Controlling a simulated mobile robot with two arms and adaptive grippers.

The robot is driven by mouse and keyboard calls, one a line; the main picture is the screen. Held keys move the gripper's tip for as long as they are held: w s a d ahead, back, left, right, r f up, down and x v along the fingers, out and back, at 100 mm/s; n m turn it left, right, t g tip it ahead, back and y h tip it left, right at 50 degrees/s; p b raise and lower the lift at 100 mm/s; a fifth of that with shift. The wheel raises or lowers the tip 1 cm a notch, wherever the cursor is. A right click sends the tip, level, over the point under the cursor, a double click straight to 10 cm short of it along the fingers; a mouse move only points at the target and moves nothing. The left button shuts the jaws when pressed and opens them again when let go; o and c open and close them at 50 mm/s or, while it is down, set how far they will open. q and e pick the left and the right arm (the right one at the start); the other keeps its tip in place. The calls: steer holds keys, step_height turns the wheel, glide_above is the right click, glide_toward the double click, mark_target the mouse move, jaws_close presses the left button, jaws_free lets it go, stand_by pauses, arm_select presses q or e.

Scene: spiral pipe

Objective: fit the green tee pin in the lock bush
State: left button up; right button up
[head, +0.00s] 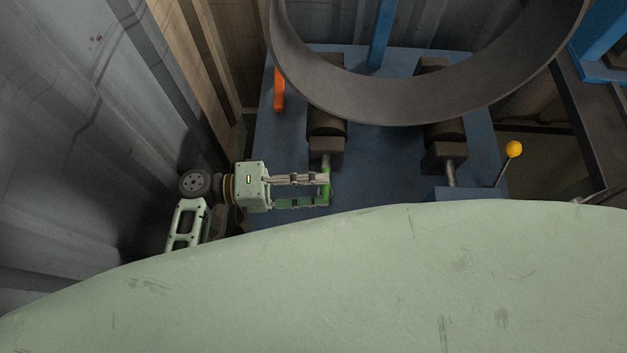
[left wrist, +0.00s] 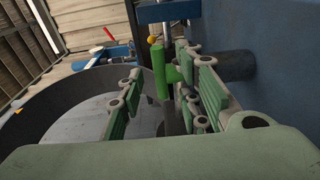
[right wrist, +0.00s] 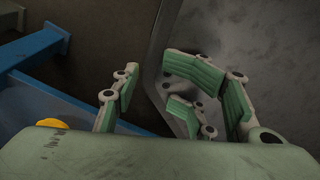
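The green tee pin (head: 327,187) is at the fingertips of my left gripper (head: 328,191) in the head view, close below a grey shaft and dark block. In the left wrist view the pin (left wrist: 159,68) shows its crossbar upright, with a short stub toward the right-hand fingers. The left gripper (left wrist: 160,82) is open around it, with a gap visible on the crossbar's left side. I cannot clearly make out the lock bush or whether the pin is seated in it. My right gripper (right wrist: 158,95) is open and empty in the right wrist view; it is hidden in the head view.
A large dark curved pipe (head: 430,105) stands above the blue base (head: 380,160) and its dark roller blocks (head: 445,150). An orange part (head: 279,90) and a yellow-knobbed lever (head: 514,149) flank it. A corrugated wall (head: 70,120) is close on the left.

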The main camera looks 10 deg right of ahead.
steer(key=shift+d, duration=0.15)
arm_select(q)
steer(key=w+a, duration=0.1)
steer(key=a, duration=0.7)
steer(key=shift+w, duration=0.15)
arm_select(e)
steer(key=shift+d, duration=0.45)
arm_select(q)
steer(key=shift+r, duration=0.15)
arm_select(e)
steer(key=shift+r, duration=0.1)
